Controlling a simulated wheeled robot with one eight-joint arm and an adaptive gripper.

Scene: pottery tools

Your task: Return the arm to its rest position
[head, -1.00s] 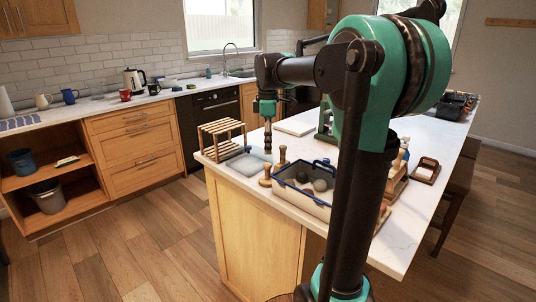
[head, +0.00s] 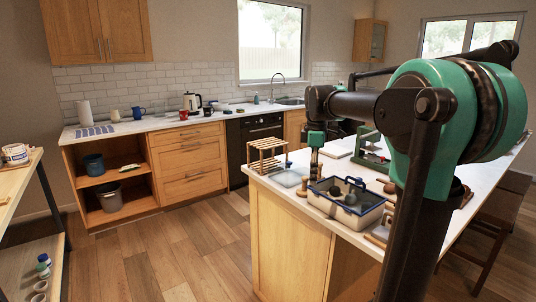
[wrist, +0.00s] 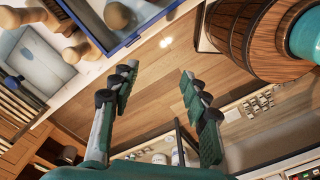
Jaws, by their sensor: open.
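My arm is stretched out over the white-topped island (head: 335,160) in the head view. My gripper (head: 313,174) points down near the left end of the blue-rimmed tray (head: 338,212); its fingers are small there. In the wrist view my gripper (wrist: 158,72) shows two dark green fingers spread apart, with nothing between them but a view of the wood floor (wrist: 155,95). The blue rim of the tray (wrist: 125,42) crosses the top left of that view, apart from the fingers.
A small wooden rack (head: 266,155) and a pale grey slab (head: 288,179) lie at the island's left end. Wooden tools (wrist: 75,40) lie beside the tray. A work table (head: 18,175) stands at the far left. The floor (head: 190,245) between is clear.

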